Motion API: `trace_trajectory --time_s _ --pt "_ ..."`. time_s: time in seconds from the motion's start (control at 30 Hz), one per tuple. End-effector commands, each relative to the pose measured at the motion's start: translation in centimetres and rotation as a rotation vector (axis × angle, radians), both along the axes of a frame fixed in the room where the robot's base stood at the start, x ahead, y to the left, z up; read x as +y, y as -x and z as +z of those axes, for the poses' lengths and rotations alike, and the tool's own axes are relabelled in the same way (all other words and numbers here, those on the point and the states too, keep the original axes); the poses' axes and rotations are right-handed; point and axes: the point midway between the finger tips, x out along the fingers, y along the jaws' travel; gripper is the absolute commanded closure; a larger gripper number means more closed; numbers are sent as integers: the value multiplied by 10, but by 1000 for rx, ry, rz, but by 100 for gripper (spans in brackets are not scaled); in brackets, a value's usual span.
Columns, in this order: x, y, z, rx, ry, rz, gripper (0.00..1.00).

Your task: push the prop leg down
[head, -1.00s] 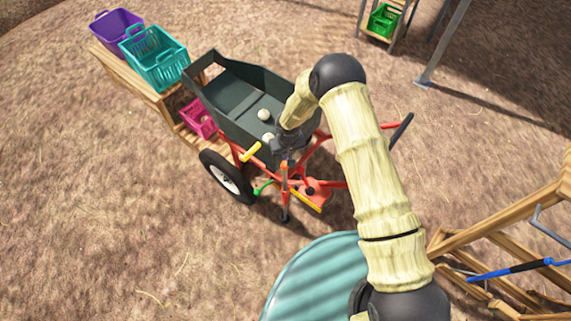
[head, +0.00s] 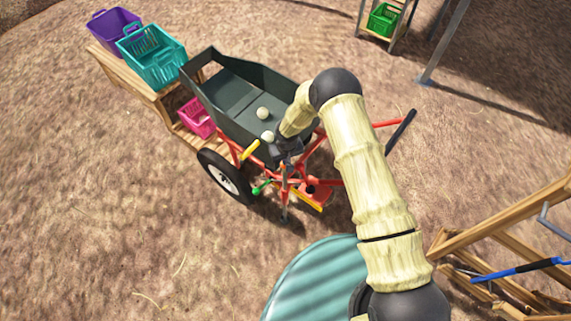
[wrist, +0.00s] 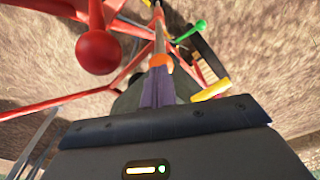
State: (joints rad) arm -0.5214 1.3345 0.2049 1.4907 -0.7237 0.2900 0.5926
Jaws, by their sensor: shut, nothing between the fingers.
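The prop leg (head: 285,204) is a thin upright post under the near end of the red elevator frame in the head view. Its lower part shows there, and my gripper and the frame cover its top. In the wrist view a slim pole with an orange band (wrist: 160,62) stands just beyond my fingertips. My gripper (head: 286,160) is shut and empty, pointing down at the upper part of the leg. Its fingers (wrist: 158,88) overlap the band in the wrist view; I cannot tell whether they touch it.
The dark hopper (head: 232,98) holds pale onions (head: 263,113). A yellow handle (head: 250,149), a green lever (head: 261,187) and a red ball knob (wrist: 98,51) are close to my gripper. A wheel (head: 224,178) stands left.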

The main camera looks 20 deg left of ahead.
Motion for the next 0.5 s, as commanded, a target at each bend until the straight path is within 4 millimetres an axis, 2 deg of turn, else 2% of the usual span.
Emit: trace_trajectory --time_s 0.33,0.5 --pt "1 1 -3 1 -2 0 100" --pt "0 1 -19 1 -1 0 100"
